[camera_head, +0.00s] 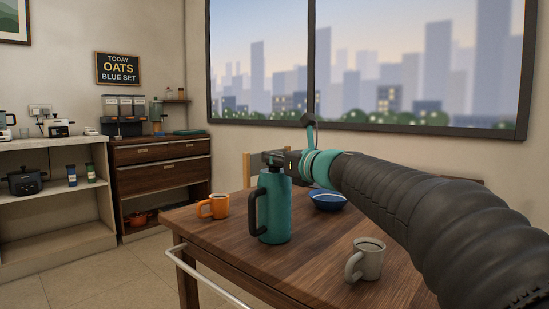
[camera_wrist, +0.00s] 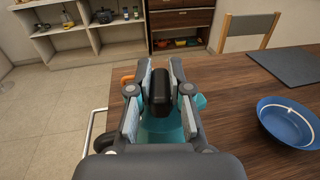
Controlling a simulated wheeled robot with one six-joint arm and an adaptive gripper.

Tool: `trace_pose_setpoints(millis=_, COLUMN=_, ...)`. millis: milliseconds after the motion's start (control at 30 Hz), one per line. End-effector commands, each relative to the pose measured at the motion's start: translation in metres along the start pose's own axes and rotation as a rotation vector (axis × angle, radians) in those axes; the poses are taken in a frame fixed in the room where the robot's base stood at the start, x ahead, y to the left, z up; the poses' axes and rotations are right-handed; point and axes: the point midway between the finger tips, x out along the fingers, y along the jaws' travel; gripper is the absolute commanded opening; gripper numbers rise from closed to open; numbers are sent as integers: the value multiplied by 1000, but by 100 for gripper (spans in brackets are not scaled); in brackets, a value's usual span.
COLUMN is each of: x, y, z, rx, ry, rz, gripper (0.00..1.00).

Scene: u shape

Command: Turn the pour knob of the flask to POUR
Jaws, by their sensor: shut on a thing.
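The teal flask (camera_head: 274,210) stands upright on the wooden table, with its black handle (camera_head: 256,212) on its left side. My gripper (camera_head: 277,159) is at the top of the flask, with my arm reaching in from the right. In the wrist view, the two fingers of my gripper (camera_wrist: 160,86) are closed around the black pour knob (camera_wrist: 159,92) on top. The teal flask body (camera_wrist: 160,132) shows partly below the fingers. The fingers hide much of the top, and no POUR marking can be read.
An orange mug (camera_head: 213,206) stands left of the flask, a grey mug (camera_head: 366,261) at front right. A blue bowl (camera_head: 328,201) sits behind, right of the flask; a dark mat (camera_wrist: 287,66) lies farther off. A white rail (camera_head: 222,279) runs along the table's front left edge.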

Motion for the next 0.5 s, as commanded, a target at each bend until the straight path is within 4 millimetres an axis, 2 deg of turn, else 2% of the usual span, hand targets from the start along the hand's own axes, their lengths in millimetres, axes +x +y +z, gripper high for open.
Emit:
trace_pose_setpoints(millis=133, x=0, y=0, z=0, rx=0, ry=0, rz=0, gripper=0)
trace_pose_setpoints(millis=167, x=0, y=0, z=0, rx=0, ry=0, rz=0, gripper=26)
trace_pose_setpoints(millis=233, x=0, y=0, z=0, rx=0, ry=0, rz=0, gripper=43)
trace_pose_setpoints(millis=500, x=0, y=0, z=0, rx=0, ry=0, rz=-1, gripper=44)
